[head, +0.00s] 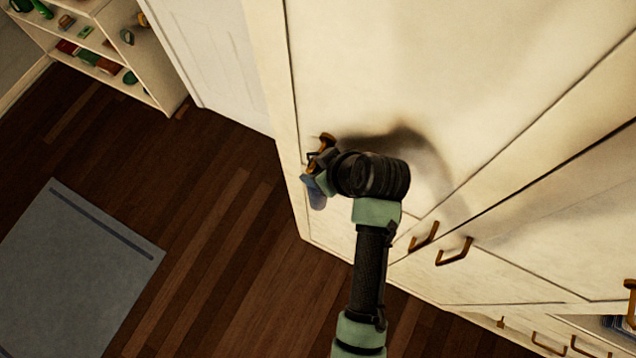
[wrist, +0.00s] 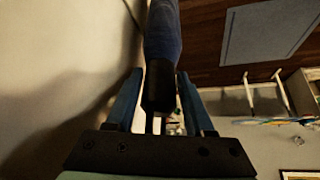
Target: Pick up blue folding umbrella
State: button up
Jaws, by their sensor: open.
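The blue folding umbrella (head: 314,193) hangs against the cream cabinet front, just below a brass-coloured hook (head: 327,138). In the wrist view the umbrella (wrist: 162,35) shows its blue body at the top and a black end pointing toward my gripper's palm. My gripper (head: 319,168) is at the umbrella's upper part in the head view. In the wrist view its two blue fingers (wrist: 159,78) stand open, one on each side of the black end. I cannot tell whether either finger touches it. My wrist hides part of the umbrella and hook in the head view.
The cream cabinet (head: 380,65) stands close beside my gripper, with brass handles (head: 454,251) at lower right. A grey-blue rug (head: 75,270) lies on the dark wood floor (head: 215,215). An open shelf (head: 100,55) with small items stands at upper left.

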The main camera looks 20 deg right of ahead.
grip_shut()
jog(key=shift+w+r, duration=0.1)
dwell(1.2)
